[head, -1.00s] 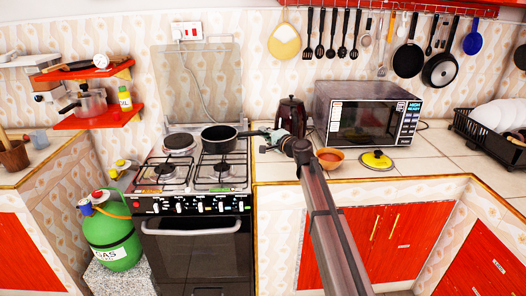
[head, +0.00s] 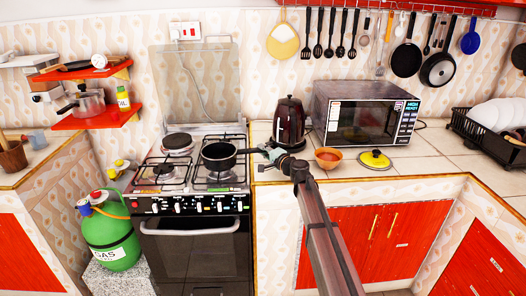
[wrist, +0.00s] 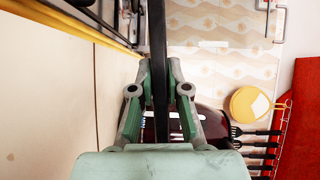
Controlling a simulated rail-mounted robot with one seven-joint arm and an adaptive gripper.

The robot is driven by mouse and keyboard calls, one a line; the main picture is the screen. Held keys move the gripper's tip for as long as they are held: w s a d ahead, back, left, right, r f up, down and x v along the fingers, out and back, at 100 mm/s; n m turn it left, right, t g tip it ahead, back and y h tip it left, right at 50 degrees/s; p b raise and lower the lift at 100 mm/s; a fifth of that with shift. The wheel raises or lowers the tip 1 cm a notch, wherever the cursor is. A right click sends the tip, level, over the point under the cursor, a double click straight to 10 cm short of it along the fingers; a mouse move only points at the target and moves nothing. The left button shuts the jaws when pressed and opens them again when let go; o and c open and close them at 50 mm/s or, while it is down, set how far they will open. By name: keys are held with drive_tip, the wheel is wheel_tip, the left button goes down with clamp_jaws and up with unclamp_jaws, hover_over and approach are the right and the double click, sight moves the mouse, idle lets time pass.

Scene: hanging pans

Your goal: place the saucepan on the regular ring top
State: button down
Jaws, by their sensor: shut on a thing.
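The black saucepan (head: 217,157) is over the right side of the stove, between the back right and front right rings. I cannot tell whether its base touches the grates. My gripper (head: 272,154) is shut on the end of its handle (head: 248,151), to the right of the pan. In the wrist view the dark handle (wrist: 158,60) runs between the green fingers of my gripper (wrist: 158,90). The stove's front right gas ring (head: 222,175) is partly under the pan. The front left gas ring (head: 165,170) is bare. A solid round plate (head: 177,141) sits back left.
A dark kettle (head: 290,122) stands behind my gripper, with the microwave (head: 362,115) to its right. A terracotta bowl (head: 329,158) and a yellow lid (head: 375,158) are on the counter to the right. The raised glass stove cover (head: 195,85) stands behind the rings.

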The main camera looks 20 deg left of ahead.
drive_tip(key=shift+f+b, duration=0.2)
drive_tip(key=shift+b, duration=0.1)
drive_tip(key=c, duration=1.2)
unclamp_jaws()
drive_tip(key=shift+o, duration=0.2)
drive_tip(key=shift+r, duration=0.1)
drive_tip(key=shift+r, duration=0.1)
drive_tip(key=shift+r+p, duration=0.1)
drive_tip(key=shift+p, duration=0.3)
drive_tip(key=b+v, duration=0.2)
drive_tip(key=v, duration=1)
